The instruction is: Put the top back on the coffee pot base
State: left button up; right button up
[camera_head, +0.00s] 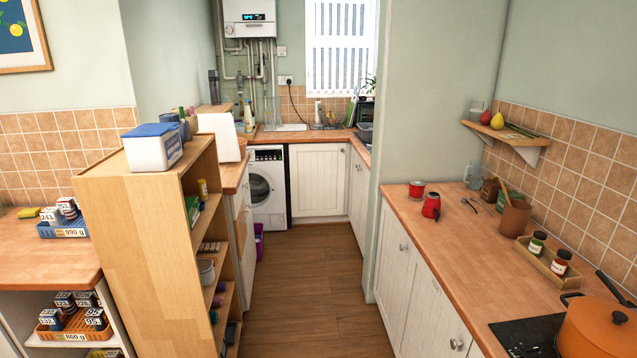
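Two small red things stand close together on the right wooden counter, towards its back left. The nearer one (431,206) looks like a coffee pot part with a dark piece on it. The farther one (417,189) is a short red cylinder with a pale patch. They look apart. They are too small to tell surely which is the top and which is the base. Neither of my grippers shows in the head view.
The right counter (455,255) also bears spoons (469,204), a brown utensil pot (514,217), a tray of jars (548,262) and an orange pot (597,328). A wooden shelf unit (140,240) stands at left. The floor (305,300) between is clear.

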aim_at(431, 210)
jog(key=i+j+z, duration=0.1)
jog(key=i, duration=1.7)
jog(key=i+z, duration=0.4)
jog(key=i+j+z, duration=0.1)
jog(key=i+z, duration=0.3)
jog(key=i+j+z, duration=0.2)
jog(key=z, duration=0.2)
jog(key=i+j+z, duration=0.15)
jog(key=i+z, duration=0.35)
jog(key=i+j+z, duration=0.3)
jog(key=z, duration=0.15)
jog(key=i+j+z, duration=0.3)
jog(key=z, duration=0.2)
jog(key=j, duration=0.1)
